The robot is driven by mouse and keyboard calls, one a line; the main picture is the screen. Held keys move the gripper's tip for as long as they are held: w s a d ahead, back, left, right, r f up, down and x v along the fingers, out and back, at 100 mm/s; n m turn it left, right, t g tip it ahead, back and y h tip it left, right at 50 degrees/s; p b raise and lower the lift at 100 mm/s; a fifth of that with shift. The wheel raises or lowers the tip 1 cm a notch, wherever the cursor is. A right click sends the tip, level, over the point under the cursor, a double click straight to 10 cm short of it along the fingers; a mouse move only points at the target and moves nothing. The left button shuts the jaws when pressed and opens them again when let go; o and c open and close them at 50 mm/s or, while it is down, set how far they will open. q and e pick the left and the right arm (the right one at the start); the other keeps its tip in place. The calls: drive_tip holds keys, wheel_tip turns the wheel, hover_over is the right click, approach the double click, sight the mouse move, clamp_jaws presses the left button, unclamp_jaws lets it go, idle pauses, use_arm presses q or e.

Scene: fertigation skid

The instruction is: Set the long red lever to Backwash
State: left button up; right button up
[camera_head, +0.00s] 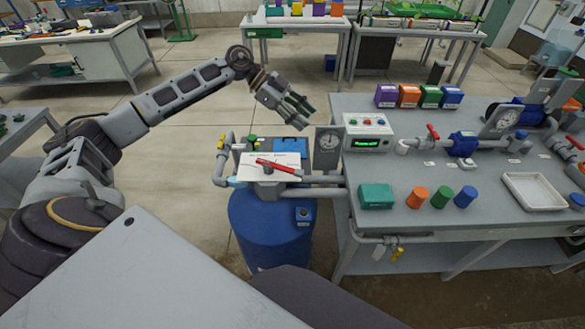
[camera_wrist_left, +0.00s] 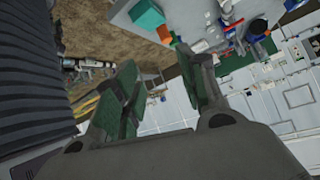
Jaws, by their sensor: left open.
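The long red lever (camera_head: 279,167) lies across the top of a valve on a white label plate (camera_head: 243,172). The plate sits above a blue tank (camera_head: 270,228), left of the bench. The lever slants slightly down to the right; the plate's lettering is too small to read. My left gripper (camera_head: 296,105) is open and empty in the air, above and behind the lever, apart from it. In the left wrist view its two fingers (camera_wrist_left: 160,95) are spread with nothing between them. My right gripper is not in view.
The bench (camera_head: 400,225) holds a green display box (camera_head: 366,144), coloured boxes, several coloured caps and a white tray (camera_head: 533,191). Open floor lies left of the tank.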

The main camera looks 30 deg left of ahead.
sight(291, 170)
use_arm(q)
drive_tip(key=s+a+f+g+y, duration=0.2)
drive_tip(key=s+a+f+y, duration=0.1)
drive_tip(key=a+f+y, duration=0.2)
drive_tip(key=a+f, duration=0.2)
drive_tip(key=a, duration=0.1)
drive_tip(key=shift+s+f+n+y, duration=0.2)
drive_tip(key=shift+s+n+y, duration=0.1)
drive_tip(key=shift+s+y, duration=0.1)
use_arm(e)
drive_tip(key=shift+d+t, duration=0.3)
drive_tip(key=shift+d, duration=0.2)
use_arm(q)
drive_tip(key=shift+a+f, duration=0.1)
drive_tip(key=x, duration=1.2)
drive_tip(key=shift+s+f, duration=0.1)
drive_tip(key=shift+d+f+p, duration=0.3)
drive_tip(key=shift+f, duration=0.35)
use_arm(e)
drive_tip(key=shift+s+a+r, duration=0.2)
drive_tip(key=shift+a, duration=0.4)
use_arm(q)
drive_tip(key=shift+c, duration=0.5)
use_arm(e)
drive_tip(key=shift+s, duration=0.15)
